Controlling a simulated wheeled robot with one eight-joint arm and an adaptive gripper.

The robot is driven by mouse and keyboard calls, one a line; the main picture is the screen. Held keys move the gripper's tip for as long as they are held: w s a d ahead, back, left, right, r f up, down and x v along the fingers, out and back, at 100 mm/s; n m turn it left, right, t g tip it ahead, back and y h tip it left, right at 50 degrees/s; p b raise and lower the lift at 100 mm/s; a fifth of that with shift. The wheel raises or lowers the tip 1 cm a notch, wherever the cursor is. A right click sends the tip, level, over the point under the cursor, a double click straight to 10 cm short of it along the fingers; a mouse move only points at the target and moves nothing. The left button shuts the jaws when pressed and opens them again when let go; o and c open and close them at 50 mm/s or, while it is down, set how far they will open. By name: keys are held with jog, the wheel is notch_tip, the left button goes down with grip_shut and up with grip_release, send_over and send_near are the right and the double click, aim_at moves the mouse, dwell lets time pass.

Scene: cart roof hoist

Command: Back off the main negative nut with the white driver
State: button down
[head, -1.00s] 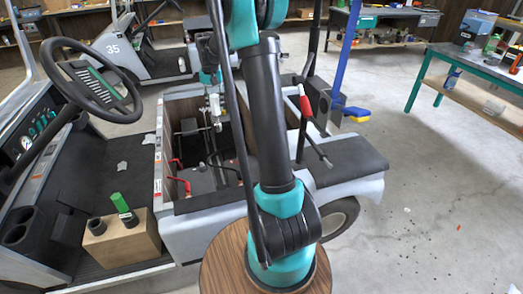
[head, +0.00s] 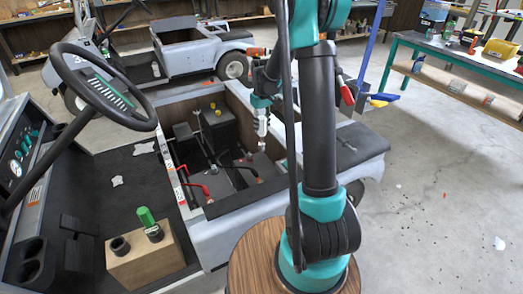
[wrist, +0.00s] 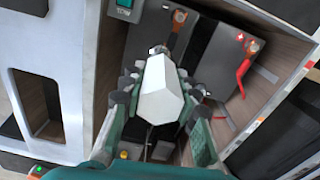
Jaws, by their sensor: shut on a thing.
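My gripper (wrist: 155,98) is shut on the white driver (wrist: 160,92), with its fingers on both sides of the faceted white handle. In the head view the white driver (head: 262,126) hangs from my gripper (head: 262,104) over the cart's open battery bay. In the wrist view its metal tip points at the dark batteries. A terminal with an orange-brown lug (wrist: 180,16) shows past the tip, to its right. Another terminal (wrist: 252,46), beside a plus mark and a red cable, is further right. I cannot tell whether the tip touches anything, nor surely which nut is the main negative.
The bay's wooden walls (wrist: 275,58) close in around the gripper. Red cables (head: 196,188) lie in the bay.

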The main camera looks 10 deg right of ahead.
jog(key=s+a+f+n, duration=0.1)
jog(key=s+f+n, duration=0.6)
jog(key=n, duration=0.1)
jog(key=shift+a, duration=0.35)
jog(key=shift+s+f, duration=0.1)
jog(key=shift+f, duration=2.25)
jog(key=m, duration=2)
jog(key=shift+m, duration=0.4)
